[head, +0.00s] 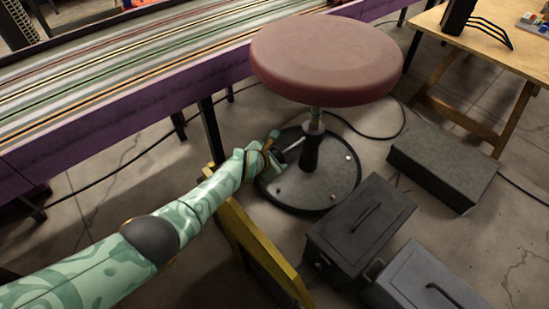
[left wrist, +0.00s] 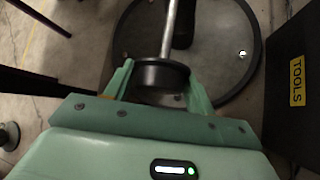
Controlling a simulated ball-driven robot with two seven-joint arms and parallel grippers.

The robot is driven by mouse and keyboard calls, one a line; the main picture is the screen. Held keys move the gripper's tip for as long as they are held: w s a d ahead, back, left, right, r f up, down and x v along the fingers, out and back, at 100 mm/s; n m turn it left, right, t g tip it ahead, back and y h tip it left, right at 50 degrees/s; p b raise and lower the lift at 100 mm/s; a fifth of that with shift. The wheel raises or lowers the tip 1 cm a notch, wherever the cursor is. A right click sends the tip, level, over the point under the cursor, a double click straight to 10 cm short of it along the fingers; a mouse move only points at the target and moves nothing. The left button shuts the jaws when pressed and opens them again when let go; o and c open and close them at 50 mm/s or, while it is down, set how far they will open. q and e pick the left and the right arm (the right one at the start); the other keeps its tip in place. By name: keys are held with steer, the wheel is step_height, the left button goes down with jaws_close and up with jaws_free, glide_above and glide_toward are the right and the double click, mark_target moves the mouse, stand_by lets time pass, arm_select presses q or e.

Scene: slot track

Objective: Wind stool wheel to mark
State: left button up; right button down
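A metal rod (left wrist: 168,30) runs sideways from the post to a small black wheel (left wrist: 160,76) in the left wrist view. My left gripper (head: 273,152) is beside the post, low under the seat; in the left wrist view its two green fingers (left wrist: 160,82) are on either side of the wheel and appear to touch it. My right gripper is not in view.
A purple-edged slot track table (head: 130,110) stands at the back left. A yellow board (head: 258,245) is close below my left arm. Dark tool boxes (head: 362,222) and a grey block (head: 442,163) stand to the right. A wooden table (head: 490,50) is at the far right.

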arm_select(q)
steer(key=c, duration=0.6)
steer(key=shift+o, duration=0.2)
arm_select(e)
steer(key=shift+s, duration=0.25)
arm_select(q)
steer(key=shift+f, duration=0.1)
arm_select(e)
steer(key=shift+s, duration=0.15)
arm_select(q)
steer(key=shift+a+f+n+g+h+b, duration=0.1)
steer(key=shift+a+n+g+h+b, duration=0.05)
steer(key=shift+n+g+h+b, duration=0.35)
steer(key=shift+f+g+h+b, duration=0.1)
steer(key=shift+g+h+b, duration=0.2)
steer(key=shift+g+b, duration=0.3)
steer(key=shift+n+h+b, duration=0.4)
steer(key=shift+n+b, duration=0.1)
steer(key=shift+b, duration=0.1)
steer(key=shift+n+g+h+b, duration=0.3)
steer(key=shift+g+h+b, duration=0.2)
steer(key=shift+g+b, duration=0.2)
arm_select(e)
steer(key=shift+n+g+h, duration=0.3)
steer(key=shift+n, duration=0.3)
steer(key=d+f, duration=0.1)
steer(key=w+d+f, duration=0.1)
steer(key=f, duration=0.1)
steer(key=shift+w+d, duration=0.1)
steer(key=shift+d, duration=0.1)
